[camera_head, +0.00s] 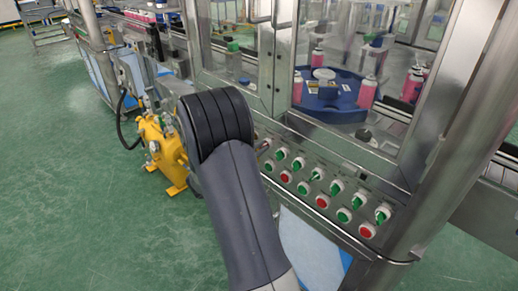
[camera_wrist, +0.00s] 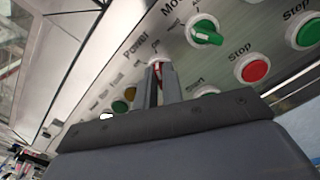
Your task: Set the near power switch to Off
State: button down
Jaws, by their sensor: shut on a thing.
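The power switch (camera_wrist: 156,64) is a small knob with a white rim and some red, below the "Power" label on the metal panel in the wrist view. My gripper (camera_wrist: 161,75) is at this switch, with its two narrow grey fingers closed around the knob. The fingers cover most of the knob, so I cannot tell its exact setting. In the head view my arm hides the gripper, at the left end of the control panel (camera_head: 325,172).
A green selector (camera_wrist: 205,32), a red Stop button (camera_wrist: 254,69) and another green selector (camera_wrist: 305,32) sit close to my gripper. The head view shows several more knobs and buttons along the panel. A yellow machine (camera_head: 160,150) stands left of my arm. Green floor is open at left.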

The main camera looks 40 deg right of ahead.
jog(key=shift+r+n, duration=0.1)
jog(key=shift+n, duration=0.2)
jog(key=n+p, duration=0.2)
jog(key=shift+r+n+p, duration=0.1)
jog(key=shift+n+p, duration=0.25)
jog(key=shift+n, duration=0.05)
jog(key=shift+w+n+p, duration=0.2)
jog(key=shift+n+p, duration=2.6)
jog(key=shift+n, duration=1.4)
jog(key=shift+f, duration=0.2)
jog(key=c, duration=1.5)
grip_release()
jog(key=shift+c, duration=0.2)
